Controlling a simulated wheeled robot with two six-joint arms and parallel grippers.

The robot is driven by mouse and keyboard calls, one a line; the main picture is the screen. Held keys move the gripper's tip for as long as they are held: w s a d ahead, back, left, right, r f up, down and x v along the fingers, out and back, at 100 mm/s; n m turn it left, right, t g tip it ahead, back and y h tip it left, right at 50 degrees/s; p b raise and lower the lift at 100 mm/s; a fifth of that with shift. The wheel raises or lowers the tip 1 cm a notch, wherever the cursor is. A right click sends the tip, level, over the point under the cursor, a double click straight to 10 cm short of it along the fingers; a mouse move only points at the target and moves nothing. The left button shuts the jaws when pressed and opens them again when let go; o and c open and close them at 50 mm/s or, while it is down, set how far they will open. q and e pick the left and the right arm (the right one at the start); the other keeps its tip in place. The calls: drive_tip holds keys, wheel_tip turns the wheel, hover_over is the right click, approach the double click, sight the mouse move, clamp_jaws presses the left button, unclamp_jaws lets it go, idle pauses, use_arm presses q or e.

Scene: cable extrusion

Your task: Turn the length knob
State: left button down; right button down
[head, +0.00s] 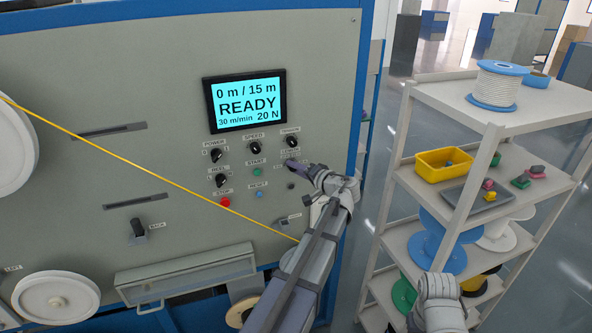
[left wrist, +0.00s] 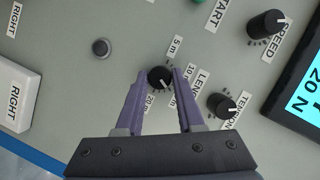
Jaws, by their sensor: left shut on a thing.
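The black length knob (left wrist: 160,77) is in the left wrist view, ringed by 5 m, 10 m and 20 m marks, with one mark partly hidden. My left gripper (left wrist: 160,74) has its purple fingers on either side of the knob, shut on it. In the head view my left gripper (head: 307,171) reaches the panel at the right knob column, largely covering the length knob. The screen (head: 245,101) reads 0 m / 15 m, READY, 30 m/min, 20 N. My right gripper is not seen; only part of my right arm shows at the bottom.
The tension knob (left wrist: 222,105) and speed knob (left wrist: 267,24) are close by. Power knob (head: 215,155), reel knob (head: 221,180) and red stop button (head: 225,202) are left of the arm. A yellow cable (head: 150,168) crosses the panel. A shelf rack (head: 478,130) stands right.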

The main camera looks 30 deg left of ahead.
use_arm(q)
drive_tip(key=c, duration=0.5)
unclamp_jaws()
drive_tip(key=shift+d, duration=0.1)
drive_tip(key=p+v, duration=0.1)
drive_tip(key=v, duration=0.6)
drive_tip(key=shift+s+d+r, duration=0.1)
drive_tip(key=shift+s+d, duration=0.05)
drive_tip(key=shift+d, duration=0.15)
drive_tip(key=s+d+f+m+g+h+b, duration=0.1)
drive_tip(key=s+d+f+h, duration=0.3)
drive_tip(key=s+d+f, duration=0.4)
drive_tip(key=s+d+f+m+g+h+b, duration=0.2)
drive_tip(key=s+d+f+g+h+b, duration=0.1)
drive_tip(key=s+d+f, duration=0.6)
drive_tip(key=s+d+f+m+g+h+b, duration=0.1)
drive_tip(key=s+d+f+h+b, duration=0.3)
drive_tip(key=d, duration=0.8)
drive_tip(key=shift+s+d+f+m+g+h, duration=0.1)
drive_tip(key=shift+s+f+m+g+h, duration=0.1)
drive_tip(key=shift+s+f+h, duration=0.45)
drive_tip(key=shift+s+d+f+m+g+h, duration=0.1)
drive_tip(key=shift+s+f+m+h, duration=0.1)
drive_tip(key=shift+s+f, duration=0.75)
drive_tip(key=shift+s+d+f+m+g+h, duration=0.1)
drive_tip(key=shift+s+f+m+h, duration=0.1)
drive_tip(key=shift+s+f+h, duration=0.6)
